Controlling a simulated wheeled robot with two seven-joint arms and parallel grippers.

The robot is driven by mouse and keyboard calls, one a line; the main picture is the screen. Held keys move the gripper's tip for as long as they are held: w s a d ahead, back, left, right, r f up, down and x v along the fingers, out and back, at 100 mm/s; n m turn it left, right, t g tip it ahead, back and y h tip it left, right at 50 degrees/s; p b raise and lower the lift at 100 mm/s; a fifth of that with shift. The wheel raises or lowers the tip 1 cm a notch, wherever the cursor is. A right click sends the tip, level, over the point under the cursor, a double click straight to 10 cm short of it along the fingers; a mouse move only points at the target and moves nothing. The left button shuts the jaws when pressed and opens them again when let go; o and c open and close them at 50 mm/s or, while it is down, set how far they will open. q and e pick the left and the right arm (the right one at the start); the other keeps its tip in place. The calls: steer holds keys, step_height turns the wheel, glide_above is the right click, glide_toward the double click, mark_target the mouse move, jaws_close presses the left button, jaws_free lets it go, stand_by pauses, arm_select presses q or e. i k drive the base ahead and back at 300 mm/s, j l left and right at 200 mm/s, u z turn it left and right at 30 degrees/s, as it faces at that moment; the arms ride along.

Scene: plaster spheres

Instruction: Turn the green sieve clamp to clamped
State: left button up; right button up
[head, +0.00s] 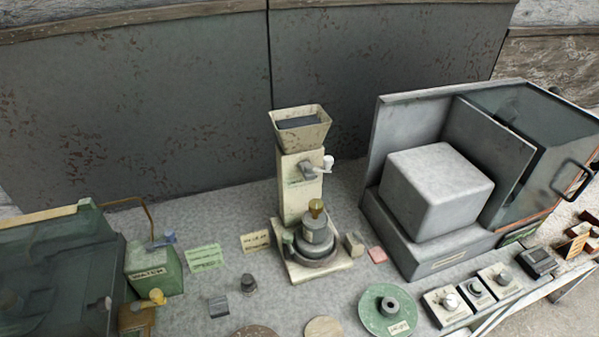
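A cream machine (300,190) with a hopper (300,130) on top stands in the middle of the table. On its base is a round grey metal stack (316,240) with a brass knob (316,208). A small green piece (287,241) sits at the left edge of that base, beside the stack. It may be the green sieve clamp, but it is too small to tell its position. A white-knobbed crank (327,163) is on the column's right side. Neither of my grippers is in view.
A green box (153,272) with a blue lever stands left. A grey block (437,185) sits in a glass-sided cabinet (405,115) at right. A green disc (375,322) and several knob boxes (445,308) line the front right. Labels and small weights lie left of the machine.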

mark_target(287, 237)
steer(key=l+u, duration=0.15)
steer(key=l, duration=0.65)
steer(key=k+l+u, duration=0.1)
steer(key=l, duration=0.65)
